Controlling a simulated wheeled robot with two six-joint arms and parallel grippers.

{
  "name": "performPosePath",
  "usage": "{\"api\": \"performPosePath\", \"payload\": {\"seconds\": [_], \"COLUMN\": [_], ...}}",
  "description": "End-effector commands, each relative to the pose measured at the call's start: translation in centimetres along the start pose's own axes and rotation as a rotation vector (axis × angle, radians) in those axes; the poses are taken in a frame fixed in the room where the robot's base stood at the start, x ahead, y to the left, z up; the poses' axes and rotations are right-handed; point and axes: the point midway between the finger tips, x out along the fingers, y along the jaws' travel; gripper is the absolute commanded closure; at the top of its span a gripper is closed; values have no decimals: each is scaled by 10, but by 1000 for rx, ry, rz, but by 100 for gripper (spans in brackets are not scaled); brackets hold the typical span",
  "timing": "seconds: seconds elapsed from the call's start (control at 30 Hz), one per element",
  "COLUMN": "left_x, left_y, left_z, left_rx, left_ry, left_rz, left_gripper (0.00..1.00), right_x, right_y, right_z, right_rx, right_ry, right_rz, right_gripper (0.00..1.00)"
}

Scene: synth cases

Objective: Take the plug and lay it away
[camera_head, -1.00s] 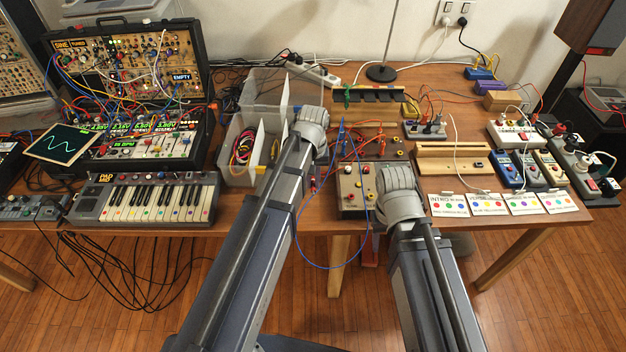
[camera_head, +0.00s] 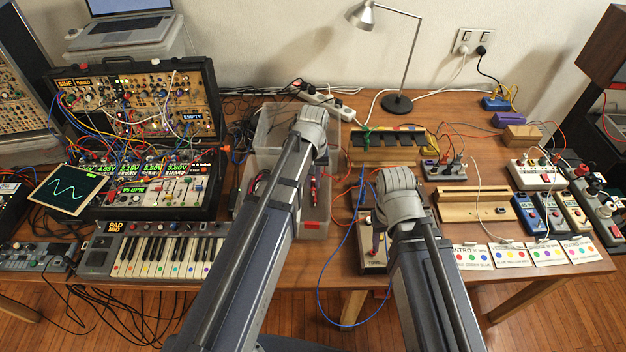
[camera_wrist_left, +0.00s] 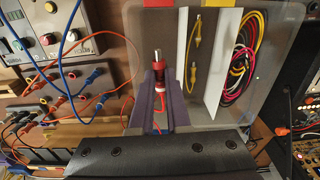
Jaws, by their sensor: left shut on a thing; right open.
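A red plug (camera_wrist_left: 161,72) with a metal tip shows in the left wrist view, with a red lead at its lower end. My left gripper (camera_wrist_left: 160,92) is shut on it. In the head view the plug (camera_head: 313,190) hangs beside my left arm, over the right compartment of a clear bin (camera_head: 316,238) with a red label. Whether it touches the bin floor I cannot tell. White dividers (camera_wrist_left: 226,60) part this compartment from one with a yellow lead and one with coiled leads. My right gripper (camera_head: 379,238) is open and empty above a beige module box (camera_head: 371,262).
Right of the bin stand a dark-slotted rack (camera_head: 390,140) and a wooden rail (camera_head: 472,206). A blue lead (camera_head: 346,245) loops over the front table edge. A keyboard (camera_head: 150,252) and patched synth case lie left. Labelled cards (camera_head: 510,255) lie front right.

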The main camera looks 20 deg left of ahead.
Motion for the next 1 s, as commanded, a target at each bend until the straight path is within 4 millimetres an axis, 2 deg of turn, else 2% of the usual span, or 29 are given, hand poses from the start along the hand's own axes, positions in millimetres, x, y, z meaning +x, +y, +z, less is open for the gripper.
{"api": "performPosePath", "payload": {"seconds": [0.27,0.8,1.0], "left_x": [4,48,51], "left_y": [0,0,0], "left_z": [0,0,0], "left_rx": [0,0,0], "left_ry": [0,0,0], "left_rz": [0,0,0], "left_gripper": [100,100,100], "right_x": [4,47,50], "right_y": [0,-4,-5], "right_z": [0,-2,-3], "right_rx": [0,0,0], "right_ry": [0,0,0], "right_rz": [0,0,0], "right_gripper": [50,50,50]}}
